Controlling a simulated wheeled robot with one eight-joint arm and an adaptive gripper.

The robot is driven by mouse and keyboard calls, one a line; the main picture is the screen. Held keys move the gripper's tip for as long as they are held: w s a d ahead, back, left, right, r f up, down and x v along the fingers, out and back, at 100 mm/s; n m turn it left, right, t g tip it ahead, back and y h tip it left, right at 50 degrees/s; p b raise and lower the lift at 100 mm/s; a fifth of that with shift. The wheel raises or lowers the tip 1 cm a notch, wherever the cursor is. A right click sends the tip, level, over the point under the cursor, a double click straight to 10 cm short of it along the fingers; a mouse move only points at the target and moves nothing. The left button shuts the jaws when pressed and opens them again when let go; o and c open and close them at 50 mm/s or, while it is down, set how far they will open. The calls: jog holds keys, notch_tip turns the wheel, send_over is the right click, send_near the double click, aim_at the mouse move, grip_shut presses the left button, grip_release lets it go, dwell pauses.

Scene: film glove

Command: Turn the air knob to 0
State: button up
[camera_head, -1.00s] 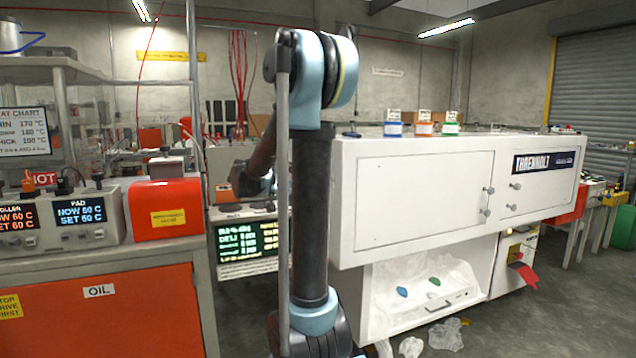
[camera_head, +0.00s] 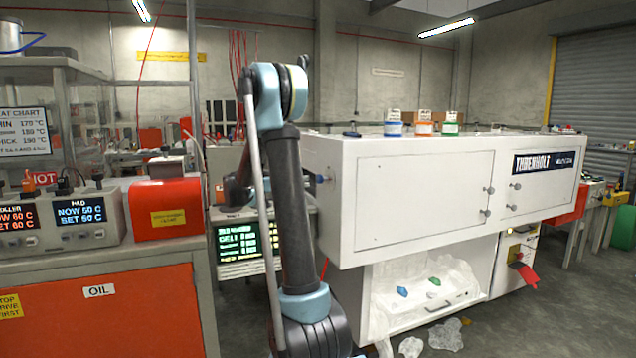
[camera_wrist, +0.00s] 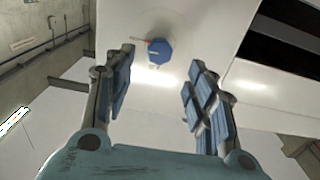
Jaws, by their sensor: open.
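A blue faceted knob (camera_wrist: 159,52) with a small red mark or pointer at its upper left is on a white panel in the wrist view. Any scale or label by it cannot be read. My gripper (camera_wrist: 157,92) is open and empty, its two fingers spread below and to either side of the knob, not touching it. In the head view a small blue knob (camera_head: 322,178) sticks out from the left end of the white machine (camera_head: 420,205). My gripper itself is not clearly visible there, being behind my arm.
A green-lit display (camera_head: 238,240) stands left of the white machine. An orange-fronted bench (camera_head: 110,310) with heater controllers (camera_head: 82,215) and a red box (camera_head: 166,207) is at the left. Crumpled clear film (camera_head: 447,335) lies on the floor.

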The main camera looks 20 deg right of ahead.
aim_at(317, 178)
jog(key=d, duration=0.8)
jog(key=shift+w+d, duration=0.15)
jog(key=shift+d, duration=0.25)
jog(key=c, duration=1.1)
